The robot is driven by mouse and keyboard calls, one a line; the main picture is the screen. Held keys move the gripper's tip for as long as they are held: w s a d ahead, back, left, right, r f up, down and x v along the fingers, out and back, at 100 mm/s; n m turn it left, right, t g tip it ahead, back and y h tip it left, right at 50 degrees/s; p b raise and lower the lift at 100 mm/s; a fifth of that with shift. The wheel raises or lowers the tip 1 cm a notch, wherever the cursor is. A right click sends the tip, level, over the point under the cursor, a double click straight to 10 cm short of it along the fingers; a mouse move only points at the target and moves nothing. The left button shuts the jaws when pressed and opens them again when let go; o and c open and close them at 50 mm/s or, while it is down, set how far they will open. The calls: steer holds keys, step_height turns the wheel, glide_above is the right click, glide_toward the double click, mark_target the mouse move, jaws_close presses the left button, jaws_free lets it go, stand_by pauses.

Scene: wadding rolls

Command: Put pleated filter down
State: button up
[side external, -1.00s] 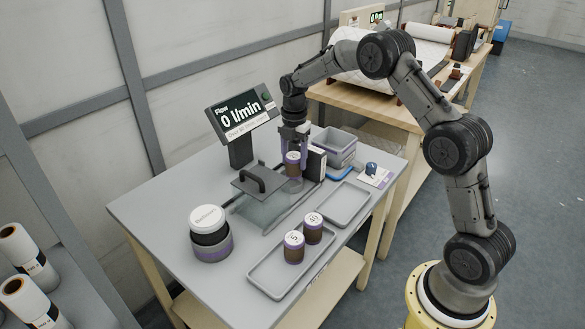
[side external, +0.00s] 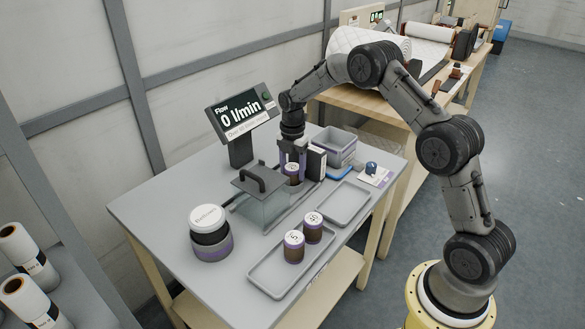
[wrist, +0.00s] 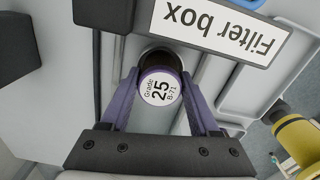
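The pleated filter is a brown cylinder with purple bands, seen in the side view (side external: 292,174). Its white top label reads "Grade 25 B-71" in the wrist view (wrist: 160,88). My gripper (side external: 293,162) points down with its purple fingers on both sides of the filter's top. In the wrist view my gripper (wrist: 161,78) is shut on the filter, which looks upright. The filter is low between the clear lidded box (side external: 262,205) and the filter box (side external: 316,162). I cannot tell whether its bottom touches a surface.
Two similar filters (side external: 294,250) (side external: 313,232) stand in the front tray (side external: 268,285). An empty tray (side external: 343,204) lies behind it. A flow display (side external: 240,115) stands at the back, a round labelled container (side external: 210,240) at left, and grey bins (side external: 336,145) behind the filter box.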

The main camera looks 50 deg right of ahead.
mark_target(293, 167)
steer(key=o, duration=0.3)
steer(key=shift+o, duration=0.2)
step_height(293, 167, up, 13)
steer(key=s+a+r+m+t, duration=0.1)
steer(key=s+a+r+m, duration=0.4)
steer(key=r, duration=0.3)
steer(key=s+a+r+m+t, duration=0.1)
steer(key=s+a+r+m, duration=0.15)
steer(key=s, duration=0.35)
steer(key=s+a+r+m+t, duration=0.1)
steer(key=s+a+r+m, duration=0.15)
steer(key=s, duration=0.25)
steer(key=s+a+f+m+t, duration=0.1)
steer(key=s+a+m, duration=0.1)
steer(key=s+m, duration=0.3)
steer(key=s+a+f+m+t, duration=0.1)
steer(key=s+m, duration=0.3)
steer(key=s, duration=0.9)
steer(key=shift+a+f+m+t, duration=0.35)
steer(key=shift+a+f, duration=0.2)
steer(key=shift+f, duration=0.2)
